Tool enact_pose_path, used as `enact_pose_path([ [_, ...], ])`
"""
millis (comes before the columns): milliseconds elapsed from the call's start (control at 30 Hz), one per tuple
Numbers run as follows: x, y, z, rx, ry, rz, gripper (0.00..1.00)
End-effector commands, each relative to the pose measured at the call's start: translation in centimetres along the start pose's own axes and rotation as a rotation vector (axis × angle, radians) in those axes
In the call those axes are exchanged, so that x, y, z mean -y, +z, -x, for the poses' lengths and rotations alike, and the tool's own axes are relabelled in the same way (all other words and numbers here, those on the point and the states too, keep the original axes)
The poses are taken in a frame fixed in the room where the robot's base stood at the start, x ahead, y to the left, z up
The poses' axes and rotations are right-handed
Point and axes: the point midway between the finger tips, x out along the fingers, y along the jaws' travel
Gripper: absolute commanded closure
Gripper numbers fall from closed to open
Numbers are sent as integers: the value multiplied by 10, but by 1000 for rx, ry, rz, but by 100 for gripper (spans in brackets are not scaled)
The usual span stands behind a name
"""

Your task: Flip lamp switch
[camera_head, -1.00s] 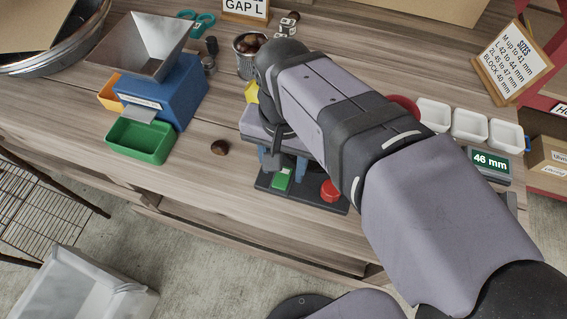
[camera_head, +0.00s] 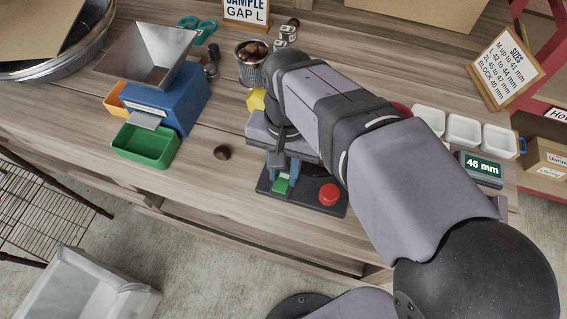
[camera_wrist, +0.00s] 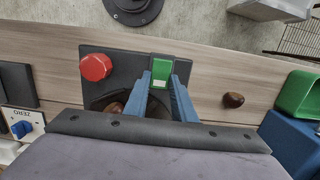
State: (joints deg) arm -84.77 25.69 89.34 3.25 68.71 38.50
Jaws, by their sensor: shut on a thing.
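A black base plate (camera_head: 308,199) on the bench carries a green switch block (camera_head: 281,186) and a round red button (camera_head: 328,194) to its right. In the wrist view the green block (camera_wrist: 162,69) has a pale lower end, and the red button (camera_wrist: 96,67) is at its left. My gripper (camera_head: 282,178) points down at the plate. Its blue fingertips (camera_wrist: 163,82) flank the green block and appear shut on it; the exact contact is hard to see. Brown rounded shapes show lower down, partly hidden by the fingers. No lamp is clearly recognisable.
A loose chestnut (camera_head: 222,153) lies left of the plate. Further left are a green tray (camera_head: 146,146) and a blue machine (camera_head: 176,95) with a metal hopper. A can of chestnuts (camera_head: 249,64) stands behind. White trays (camera_head: 463,130) and a 46 mm display (camera_head: 480,167) are right.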

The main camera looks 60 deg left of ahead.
Motion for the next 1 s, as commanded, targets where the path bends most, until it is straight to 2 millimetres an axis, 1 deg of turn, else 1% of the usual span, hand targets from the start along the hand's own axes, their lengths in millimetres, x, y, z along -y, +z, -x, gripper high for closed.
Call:
enact_pose_path([
  [33,-1,-1,7,22,4,-2,99],
  [267,0,-3,3,81,0,0,99],
  [600,0,-4,0,86,-2,0,99],
  [633,0,-4,0,86,-2,0,74],
  [667,0,-4,0,86,-2,0,67],
  [700,0,-4,0,86,-2,0,58],
  [1000,0,-3,0,87,-1,0,58],
])
